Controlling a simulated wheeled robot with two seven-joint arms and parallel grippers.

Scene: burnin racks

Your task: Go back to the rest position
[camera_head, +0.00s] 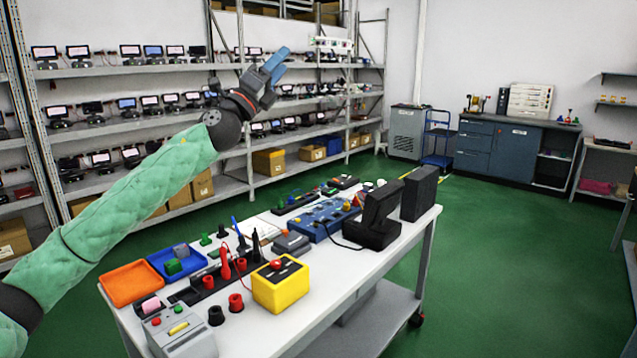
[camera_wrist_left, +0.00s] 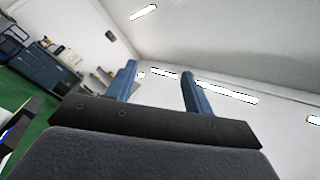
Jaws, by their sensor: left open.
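My left arm, in a green padded sleeve, reaches up from the lower left in the head view. My left gripper (camera_head: 276,62) is raised in the air, in front of the shelf racks in the picture and above the height of the table. Its two blue fingers also show in the left wrist view (camera_wrist_left: 159,85), spread apart with nothing between them. The gripper is open and empty and touches nothing. My right gripper is in neither view.
A white table (camera_head: 330,275) carries a yellow box (camera_head: 280,284), an orange tray (camera_head: 131,283), a blue tray (camera_head: 178,262) and a black device (camera_head: 375,222). Racks (camera_head: 110,72) with several small screens line the back. The green floor (camera_head: 500,270) at right is clear.

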